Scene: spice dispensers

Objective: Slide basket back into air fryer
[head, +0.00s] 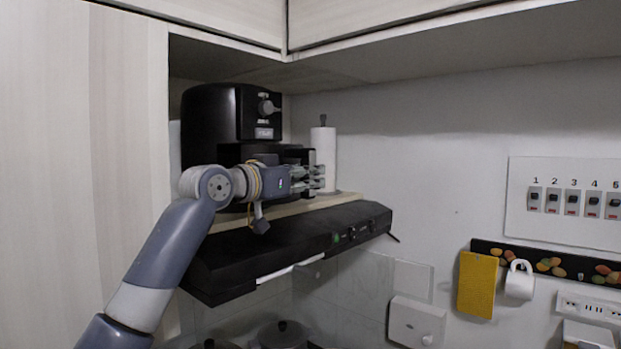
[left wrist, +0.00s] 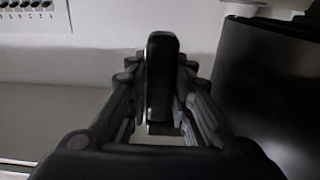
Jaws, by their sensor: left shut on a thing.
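The black air fryer (head: 215,115) stands on a wooden shelf board above the range hood, with knobs on its front. Its black basket (head: 290,153) sticks out from the lower front. My left gripper (head: 318,178) is at the front of the basket, shut on the basket handle. In the left wrist view the dark upright handle (left wrist: 162,80) sits between the two fingers of the left gripper (left wrist: 160,95). A large dark surface at the right of that view appears to be the basket front. My arm hides part of the fryer's lower body. My right gripper is not in view.
A paper towel roll (head: 323,155) stands behind the basket. The black range hood (head: 290,245) is below the board (head: 335,198). Cabinets close in above and at left.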

